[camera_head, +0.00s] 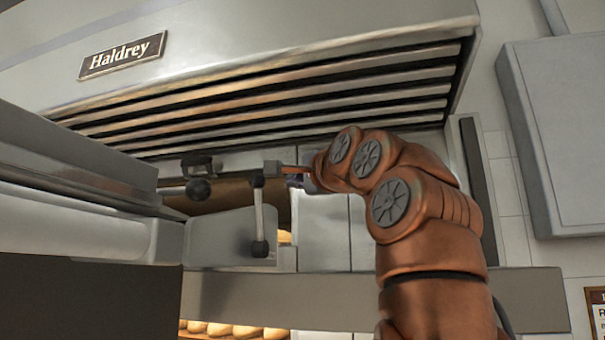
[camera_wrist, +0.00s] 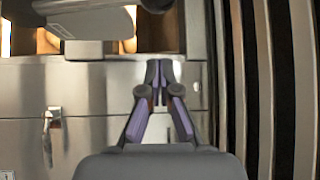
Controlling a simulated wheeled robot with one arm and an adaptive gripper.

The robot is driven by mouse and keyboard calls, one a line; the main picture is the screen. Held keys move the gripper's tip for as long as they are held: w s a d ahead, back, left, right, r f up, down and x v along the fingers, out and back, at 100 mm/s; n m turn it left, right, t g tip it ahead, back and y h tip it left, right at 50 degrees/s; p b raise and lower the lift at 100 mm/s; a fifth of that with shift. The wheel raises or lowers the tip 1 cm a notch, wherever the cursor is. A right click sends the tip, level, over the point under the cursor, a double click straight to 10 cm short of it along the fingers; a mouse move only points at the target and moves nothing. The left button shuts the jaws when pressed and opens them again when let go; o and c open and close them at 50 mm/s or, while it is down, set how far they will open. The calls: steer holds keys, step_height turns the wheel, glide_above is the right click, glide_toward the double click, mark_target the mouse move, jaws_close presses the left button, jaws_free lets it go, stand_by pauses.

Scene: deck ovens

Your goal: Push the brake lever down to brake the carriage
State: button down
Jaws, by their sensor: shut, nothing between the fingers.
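A lever (camera_head: 259,222) with a thin pale rod and a dark ball knob hangs down in front of the oven in the head view. A second dark knob (camera_head: 198,190) sits to its left on a dark bar. I cannot tell for certain which is the brake lever. My gripper (camera_head: 291,178) is just right of the hanging lever's top, partly hidden by my arm. In the wrist view my gripper (camera_wrist: 158,70) is shut and empty before a steel panel. A dark knob (camera_wrist: 155,5) shows beyond the fingertips at the top edge.
The carriage, with a white roll (camera_head: 70,232), appears to stand at the left. A slatted hood (camera_head: 270,90) hangs above. Loaves (camera_head: 220,329) show in a lower lit opening. A grey wall box (camera_head: 560,130) is at the right. A metal handle (camera_wrist: 47,130) is on the steel panel.

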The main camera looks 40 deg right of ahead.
steer(key=shift+w+a+f, duration=0.1)
steer(key=shift+w+a, duration=1.3)
steer(key=shift+w, duration=0.3)
steer(key=shift+s+a+r+t, duration=0.1)
steer(key=shift+s+r+t, duration=0.2)
steer(key=shift+r, duration=0.1)
